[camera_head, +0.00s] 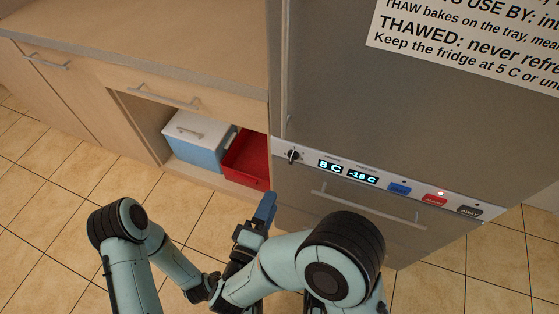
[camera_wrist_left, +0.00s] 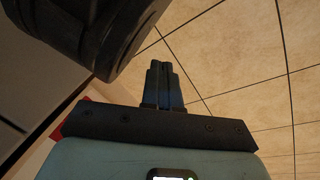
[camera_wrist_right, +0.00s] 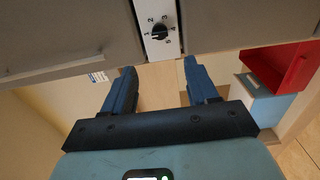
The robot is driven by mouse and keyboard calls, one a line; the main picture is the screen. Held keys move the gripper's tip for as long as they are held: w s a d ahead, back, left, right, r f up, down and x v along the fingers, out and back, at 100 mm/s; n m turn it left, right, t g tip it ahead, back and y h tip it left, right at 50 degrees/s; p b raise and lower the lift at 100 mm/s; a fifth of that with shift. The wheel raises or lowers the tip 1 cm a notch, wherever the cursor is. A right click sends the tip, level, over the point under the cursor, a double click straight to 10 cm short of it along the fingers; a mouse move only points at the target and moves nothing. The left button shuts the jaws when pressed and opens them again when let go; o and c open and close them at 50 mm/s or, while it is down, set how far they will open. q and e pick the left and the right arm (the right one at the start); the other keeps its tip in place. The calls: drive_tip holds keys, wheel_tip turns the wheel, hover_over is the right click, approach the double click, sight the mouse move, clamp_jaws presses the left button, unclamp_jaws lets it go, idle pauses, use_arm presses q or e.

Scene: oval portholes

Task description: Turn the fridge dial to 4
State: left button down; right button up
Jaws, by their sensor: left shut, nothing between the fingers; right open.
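The fridge dial (camera_head: 292,155) is a small black knob at the left end of the fridge's light control strip. In the right wrist view the dial (camera_wrist_right: 159,32) shows printed numbers around it; I cannot tell for certain which one its mark points at. My right gripper (camera_wrist_right: 160,72) is open and empty, its two blue fingers apart and short of the dial. In the head view the right gripper (camera_head: 265,207) is below the dial, in front of the fridge. My left gripper (camera_wrist_left: 165,68) is shut and empty, over the tiled floor, away from the dial.
The strip has a display (camera_head: 329,165) reading 8 C, another reading -18 C, and blue, red and dark buttons. A drawer handle (camera_head: 368,207) sticks out below. A red bin (camera_head: 247,158) and a blue-and-white cooler (camera_head: 197,140) stand in the cabinet opening at left.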

sight(290, 162)
drive_tip(key=b+x, duration=0.3)
drive_tip(key=x, duration=0.9)
drive_tip(key=shift+d+f, duration=0.1)
drive_tip(key=shift+d, duration=0.05)
use_arm(q)
drive_tip(key=s+f+g, duration=0.2)
drive_tip(key=s+f, duration=0.2)
drive_tip(key=s, duration=0.3)
drive_tip(key=shift+a+f+g, duration=0.3)
drive_tip(key=shift+a+f, duration=0.05)
drive_tip(key=shift+a, duration=0.05)
use_arm(e)
drive_tip(key=shift+w+d, duration=0.15)
drive_tip(key=shift+w, duration=0.35)
